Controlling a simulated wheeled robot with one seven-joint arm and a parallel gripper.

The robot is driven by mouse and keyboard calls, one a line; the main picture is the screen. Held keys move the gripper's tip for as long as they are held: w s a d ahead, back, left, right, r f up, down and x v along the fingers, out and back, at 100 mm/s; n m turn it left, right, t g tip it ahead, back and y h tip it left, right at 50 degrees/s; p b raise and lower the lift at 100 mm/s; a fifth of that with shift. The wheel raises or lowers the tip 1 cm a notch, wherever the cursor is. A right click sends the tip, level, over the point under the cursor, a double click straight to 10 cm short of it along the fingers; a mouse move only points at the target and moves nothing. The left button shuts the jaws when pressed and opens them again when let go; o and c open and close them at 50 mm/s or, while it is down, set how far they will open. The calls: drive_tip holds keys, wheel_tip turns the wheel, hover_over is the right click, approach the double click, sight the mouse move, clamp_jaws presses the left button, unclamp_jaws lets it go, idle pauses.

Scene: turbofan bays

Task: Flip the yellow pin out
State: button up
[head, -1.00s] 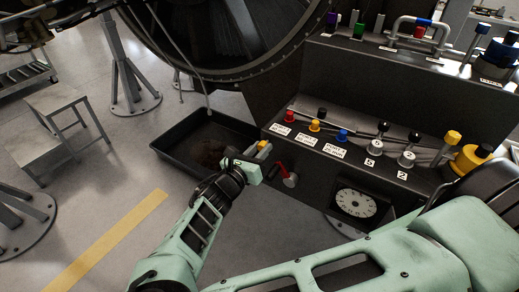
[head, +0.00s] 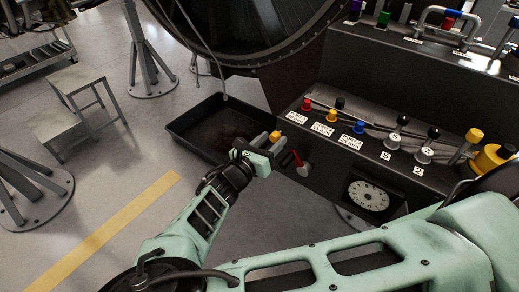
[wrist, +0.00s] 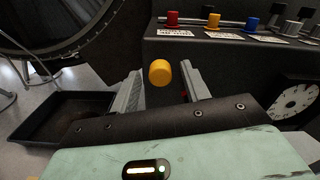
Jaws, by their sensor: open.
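A short yellow cylinder (head: 275,136) shows at the left front of the dark console, just past my gripper. In the wrist view the yellow cylinder (wrist: 160,71) lies ahead, between the lines of the two grey fingers and nearer the left one. My gripper (head: 264,148) is open, with the fingers (wrist: 162,88) apart and nothing clasped. A second yellow piece, a knob (head: 332,115), stands on the console top between a red knob (head: 306,104) and a blue knob (head: 359,127). The cylinder's mounting is hidden from view.
A red-handled lever (head: 298,160) is on the console front, right of my gripper. A white dial (head: 369,196) is farther right. A black drip tray (head: 185,132) lies on the floor to the left. Two black-knobbed levers (head: 402,121) (head: 433,133) stand on the console top.

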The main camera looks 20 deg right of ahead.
drive_tip(key=b+v, duration=0.4)
drive_tip(key=v, duration=1.3)
drive_tip(key=shift+s+a, duration=0.1)
